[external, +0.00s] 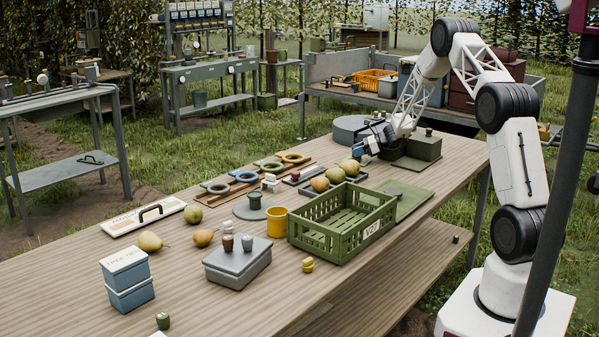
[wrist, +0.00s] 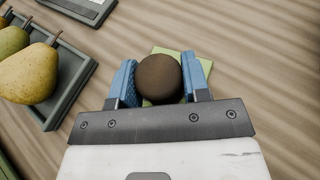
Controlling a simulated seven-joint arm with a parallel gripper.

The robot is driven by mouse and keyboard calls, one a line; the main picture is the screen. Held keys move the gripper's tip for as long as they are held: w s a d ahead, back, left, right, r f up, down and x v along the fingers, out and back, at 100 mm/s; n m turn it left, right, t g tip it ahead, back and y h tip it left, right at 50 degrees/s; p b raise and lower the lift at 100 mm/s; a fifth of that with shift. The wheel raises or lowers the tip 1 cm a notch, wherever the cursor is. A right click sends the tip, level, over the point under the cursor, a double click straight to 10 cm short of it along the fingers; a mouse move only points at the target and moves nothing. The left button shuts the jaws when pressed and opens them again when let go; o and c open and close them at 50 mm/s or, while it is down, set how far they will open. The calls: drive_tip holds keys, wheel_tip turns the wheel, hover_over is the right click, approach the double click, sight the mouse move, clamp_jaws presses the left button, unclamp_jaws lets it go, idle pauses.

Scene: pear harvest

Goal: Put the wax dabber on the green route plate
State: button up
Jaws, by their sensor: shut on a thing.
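My gripper (wrist: 158,82) is shut on the wax dabber (wrist: 159,78), whose round dark brown top shows between the two blue fingers in the wrist view. A light green plate (wrist: 197,62), which looks like the green route plate, lies on the wooden table under the dabber. The dabber and fingers cover much of it. I cannot tell whether the dabber touches the plate or hangs above it.
A dark tray (wrist: 72,77) with pears is left of my gripper in the wrist view. In the external view, a green crate (external: 340,228), a green board (external: 412,197) and a green box (external: 424,146) stand nearby. Bare wood lies right of the plate in the wrist view.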

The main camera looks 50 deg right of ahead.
drive_tip(key=shift+f, duration=0.35)
drive_tip(key=o, duration=0.9)
drive_tip(key=shift+r, duration=0.15)
drive_tip(key=shift+s+d+r, duration=0.2)
drive_tip(key=shift+s+d, duration=0.15)
drive_tip(key=shift+s, duration=0.05)
drive_tip(key=v, duration=0.4)
drive_tip(key=shift+r, duration=0.3)
wheel_tip(320, 180, up, 6)
drive_tip(key=shift+r, duration=0.15)
drive_tip(key=shift+a, duration=0.1)
